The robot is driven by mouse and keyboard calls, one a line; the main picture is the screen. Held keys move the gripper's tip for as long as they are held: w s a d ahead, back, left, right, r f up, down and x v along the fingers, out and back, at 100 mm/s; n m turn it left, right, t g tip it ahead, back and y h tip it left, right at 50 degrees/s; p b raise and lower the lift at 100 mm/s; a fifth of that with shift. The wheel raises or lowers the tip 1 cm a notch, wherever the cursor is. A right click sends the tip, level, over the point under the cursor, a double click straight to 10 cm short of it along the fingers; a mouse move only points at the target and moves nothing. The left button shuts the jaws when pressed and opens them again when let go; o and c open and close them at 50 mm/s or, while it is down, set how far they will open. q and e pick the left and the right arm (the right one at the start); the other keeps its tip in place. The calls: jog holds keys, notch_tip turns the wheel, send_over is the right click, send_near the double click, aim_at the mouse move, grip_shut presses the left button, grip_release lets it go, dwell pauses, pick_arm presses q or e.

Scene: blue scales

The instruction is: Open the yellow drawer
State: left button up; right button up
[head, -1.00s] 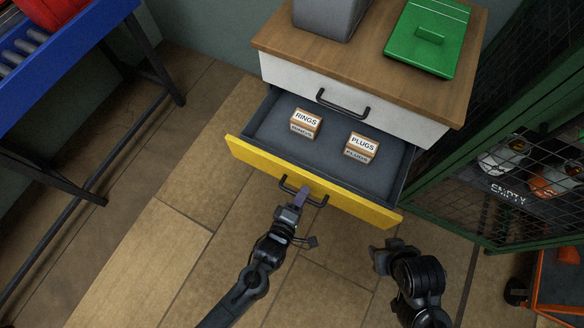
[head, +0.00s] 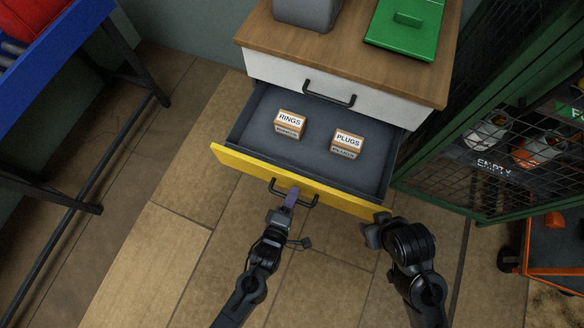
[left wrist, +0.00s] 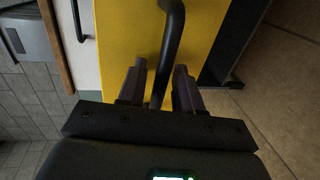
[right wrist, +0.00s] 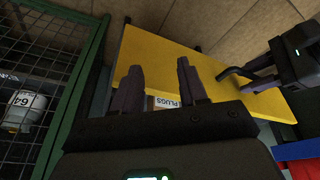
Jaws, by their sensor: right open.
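The yellow drawer (head: 236,160) is pulled well out of the cabinet; its front also shows in the left wrist view (left wrist: 125,35) and the right wrist view (right wrist: 150,55). My left gripper (head: 291,198) is at the drawer's black handle (head: 309,201). In the left wrist view my left fingers (left wrist: 160,85) stand apart on either side of the handle bar (left wrist: 173,35), with gaps showing beside it. My right gripper (head: 372,225) is open and empty near the right end of the yellow front; its fingers (right wrist: 158,85) show apart. Contact there cannot be told.
Inside the drawer are a RINGS box (head: 290,124) and a PLUGS box (head: 347,143). A white drawer (head: 290,76) above is shut. A green mesh cage (head: 470,170) stands close on the right, a blue table (head: 50,70) on the left. Floor in front is clear.

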pick_arm(q)
jog(key=p+v, duration=0.3)
jog(key=v, duration=0.8)
jog(key=shift+w, duration=0.1)
